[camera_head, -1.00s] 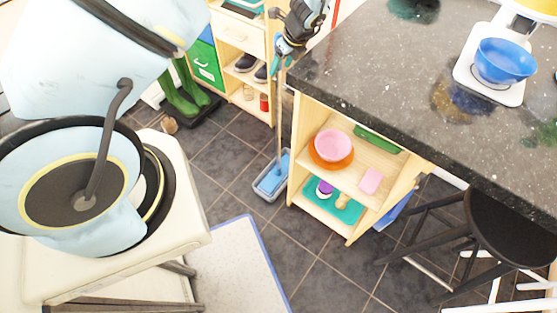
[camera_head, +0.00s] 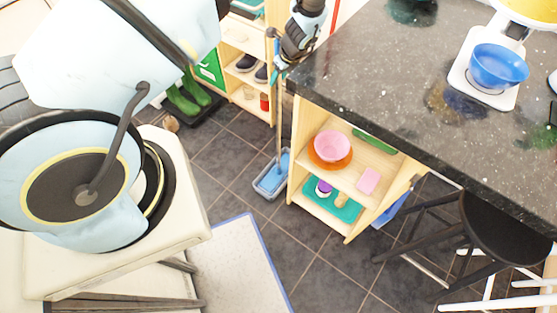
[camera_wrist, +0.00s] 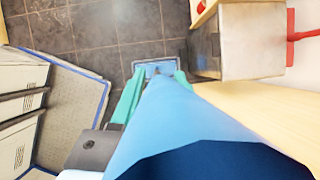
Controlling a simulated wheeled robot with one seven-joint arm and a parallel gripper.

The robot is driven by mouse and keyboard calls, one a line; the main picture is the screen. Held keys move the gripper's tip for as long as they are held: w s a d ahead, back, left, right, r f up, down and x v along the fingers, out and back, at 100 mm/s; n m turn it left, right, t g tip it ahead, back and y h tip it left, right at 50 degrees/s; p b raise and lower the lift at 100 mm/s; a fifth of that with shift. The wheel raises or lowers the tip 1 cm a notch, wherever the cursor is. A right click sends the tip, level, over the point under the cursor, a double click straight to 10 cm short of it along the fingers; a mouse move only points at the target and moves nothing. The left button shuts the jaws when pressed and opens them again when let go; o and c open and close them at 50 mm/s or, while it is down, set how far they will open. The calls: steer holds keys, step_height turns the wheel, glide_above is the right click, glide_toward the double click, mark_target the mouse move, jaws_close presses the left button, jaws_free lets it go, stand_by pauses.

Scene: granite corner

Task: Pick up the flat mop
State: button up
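The flat mop stands upright, its thin pole (camera_head: 280,115) rising from a blue flat head (camera_head: 272,178) in a grey-blue tray on the floor. My gripper (camera_head: 278,70) is at the upper part of the pole, beside the counter corner. In the wrist view, the mop's blue handle (camera_wrist: 175,125) fills the near middle and runs between my teal fingers. The fingers stand apart, one on each side of my gripper (camera_wrist: 158,80). The handle hides most of the gap, so contact is not clear. The tray (camera_wrist: 158,66) shows beyond the fingertips.
The dark granite counter (camera_head: 370,75) edge is close to the right of my gripper. A wooden shelf unit (camera_head: 345,185) stands beneath it. Another shelf (camera_head: 245,65) with shoes stands behind. A black stool (camera_head: 500,230) is at right. Tiled floor (camera_head: 240,170) around the tray is open.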

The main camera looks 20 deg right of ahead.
jaws_close()
steer(key=shift+r, duration=0.1)
stand_by(0.4)
